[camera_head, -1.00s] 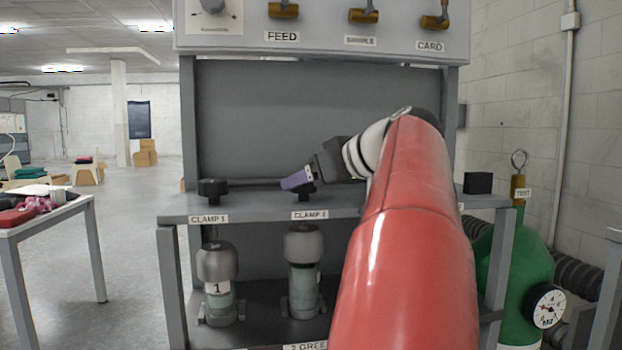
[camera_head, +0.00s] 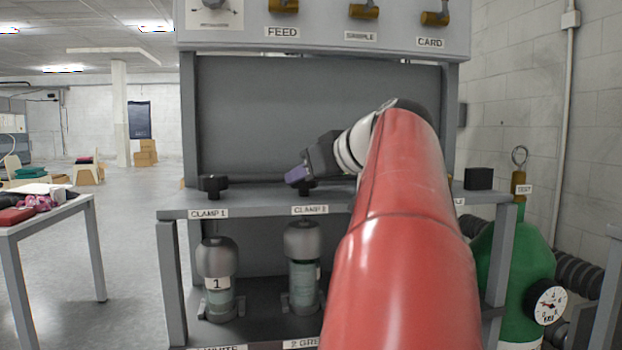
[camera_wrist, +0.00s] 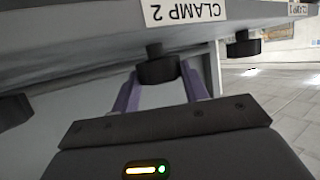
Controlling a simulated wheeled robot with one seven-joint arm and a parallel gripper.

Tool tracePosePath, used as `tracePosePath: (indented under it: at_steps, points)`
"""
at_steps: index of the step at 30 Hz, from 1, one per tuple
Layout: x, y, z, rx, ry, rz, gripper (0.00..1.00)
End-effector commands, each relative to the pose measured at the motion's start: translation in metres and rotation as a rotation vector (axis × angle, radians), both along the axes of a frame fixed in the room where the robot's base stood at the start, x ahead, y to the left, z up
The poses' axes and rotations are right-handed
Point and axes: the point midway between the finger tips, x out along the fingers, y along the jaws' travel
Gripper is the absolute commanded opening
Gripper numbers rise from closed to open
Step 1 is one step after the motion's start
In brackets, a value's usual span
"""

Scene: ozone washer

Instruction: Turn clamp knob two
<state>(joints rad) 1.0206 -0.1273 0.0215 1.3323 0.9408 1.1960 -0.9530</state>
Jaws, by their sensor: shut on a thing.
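The clamp two knob (camera_head: 305,186) is a dark round knob on the grey shelf, above the "CLAMP 2" label (camera_wrist: 184,9). It also shows in the wrist view (camera_wrist: 157,69), where the picture is upside down. My gripper (camera_head: 296,176) has purple fingers, tilted down at the knob from above. In the wrist view, the fingers (camera_wrist: 160,88) stand one on each side of the knob and are shut on it. In the head view, my gripper partly hides the knob.
The clamp one knob (camera_head: 213,184) stands to the left on the same shelf (camera_head: 260,204). Two grey-topped canisters (camera_head: 217,272) (camera_head: 303,262) sit below. The valve panel (camera_head: 322,57) overhangs above. A green cylinder (camera_head: 525,270) stands at the right. A black block (camera_head: 478,179) sits at the shelf's right.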

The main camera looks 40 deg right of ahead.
Motion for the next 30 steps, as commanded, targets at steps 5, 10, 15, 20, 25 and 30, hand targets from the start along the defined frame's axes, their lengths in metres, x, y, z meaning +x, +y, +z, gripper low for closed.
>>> tracePosePath:
  at_steps: [5, 10, 15, 20, 25, 30]
  points:
    - [0.000, 0.006, 0.000, -0.005, -0.005, -0.144, 0.22]
    - [0.001, 0.008, 0.002, -0.006, -0.004, -0.305, 0.21]
    - [0.003, 0.011, 0.004, -0.008, -0.004, -0.467, 0.21]
    - [0.004, 0.012, 0.004, -0.008, -0.003, -0.619, 0.21]
    - [0.007, 0.014, 0.003, -0.008, -0.001, -0.782, 0.22]
    - [0.010, 0.016, 0.002, -0.007, -0.001, -0.940, 0.22]
